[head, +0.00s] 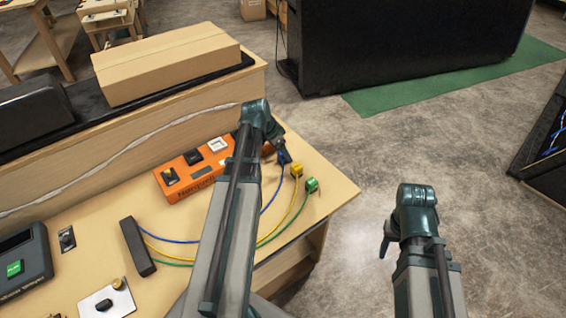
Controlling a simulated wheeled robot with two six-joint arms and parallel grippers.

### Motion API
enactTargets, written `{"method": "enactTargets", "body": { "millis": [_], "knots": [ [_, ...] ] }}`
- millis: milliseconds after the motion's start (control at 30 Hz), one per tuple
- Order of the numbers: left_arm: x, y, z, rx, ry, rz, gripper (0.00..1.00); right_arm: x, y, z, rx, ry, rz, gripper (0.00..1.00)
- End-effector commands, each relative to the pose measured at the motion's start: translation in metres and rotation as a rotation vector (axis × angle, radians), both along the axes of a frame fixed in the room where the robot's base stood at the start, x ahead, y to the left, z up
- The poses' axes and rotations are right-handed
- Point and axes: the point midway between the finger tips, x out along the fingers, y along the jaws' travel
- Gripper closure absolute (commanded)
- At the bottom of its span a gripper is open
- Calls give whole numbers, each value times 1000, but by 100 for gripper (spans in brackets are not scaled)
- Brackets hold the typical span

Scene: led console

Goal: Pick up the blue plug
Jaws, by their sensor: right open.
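The blue plug (282,163) is at the end of a blue cable near the right edge of the wooden table. It is mostly hidden by my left gripper (285,156), which is right at it, pointing down. I cannot tell whether the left fingers are closed on it or only beside it. My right gripper (386,244) is open and empty, over the floor to the right of the table and well away from the plug.
A yellow plug (296,170) and a green plug (312,185) stand close beside the blue one. Their cables run to a black block (137,246). An orange console (194,167) lies behind my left arm. A cardboard box (170,66) sits on the back shelf.

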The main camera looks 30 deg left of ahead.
Motion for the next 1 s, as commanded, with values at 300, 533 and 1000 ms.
{"method": "enactTargets", "body": {
  "millis": [300,533,1000],
  "knots": [
    [6,-2,-15,0,0,1,28,0,0,-15,0,0,0,50],
    [5,-2,-15,0,0,1,56,0,0,-15,0,0,0,50],
    [6,-2,-15,0,0,1,100,0,0,-15,0,0,0,50]
  ]
}}
